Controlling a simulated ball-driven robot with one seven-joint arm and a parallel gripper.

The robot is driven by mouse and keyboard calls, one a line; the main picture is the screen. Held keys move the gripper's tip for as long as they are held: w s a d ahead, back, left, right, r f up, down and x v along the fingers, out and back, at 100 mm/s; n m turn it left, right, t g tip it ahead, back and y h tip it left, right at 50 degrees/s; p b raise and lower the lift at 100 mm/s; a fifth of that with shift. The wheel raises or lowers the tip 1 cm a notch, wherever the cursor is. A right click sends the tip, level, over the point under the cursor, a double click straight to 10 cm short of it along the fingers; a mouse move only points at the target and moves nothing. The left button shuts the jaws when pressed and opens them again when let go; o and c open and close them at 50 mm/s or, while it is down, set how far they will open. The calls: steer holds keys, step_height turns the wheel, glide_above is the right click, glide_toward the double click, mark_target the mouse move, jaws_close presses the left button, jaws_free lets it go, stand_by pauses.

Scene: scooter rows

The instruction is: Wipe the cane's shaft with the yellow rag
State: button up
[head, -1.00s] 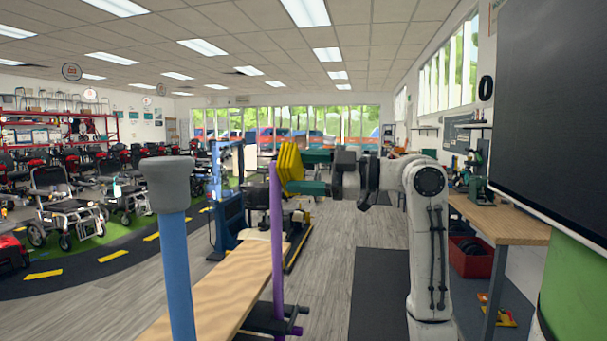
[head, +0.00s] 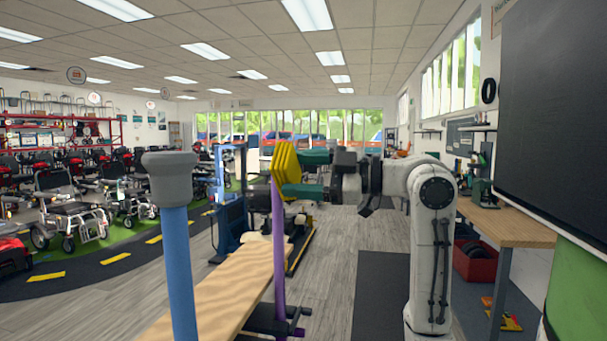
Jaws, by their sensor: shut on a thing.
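The purple shaft of the cane (head: 279,245) stands upright in front of me, rising from a dark clamp-like fitting near the bench. The yellow rag (head: 287,163) is a folded, layered pad at the upper end of the visible shaft. It overlaps the shaft in the picture and hides its top; I cannot tell whether they touch. My gripper (head: 303,174), with teal fingers, reaches in from the right and is shut on the rag. The cane's handle is not clearly visible.
A blue post (head: 180,270) with a grey top stands close at left. A wooden bench (head: 235,295) runs behind the shaft. A blue frame (head: 232,205) stands beyond. A workbench (head: 500,228) and dark screen (head: 555,110) are at right. Wheelchairs fill the left; grey floor is open between.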

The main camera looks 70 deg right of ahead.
steer(key=shift+a, duration=0.15)
steer(key=shift+s+d, duration=0.15)
steer(key=shift+s, duration=1.3)
steer(key=shift+s+d, duration=0.15)
steer(key=shift+s, duration=1.3)
steer(key=shift+b, duration=0.3)
steer(key=s, duration=0.3)
steer(key=shift+d, duration=0.15)
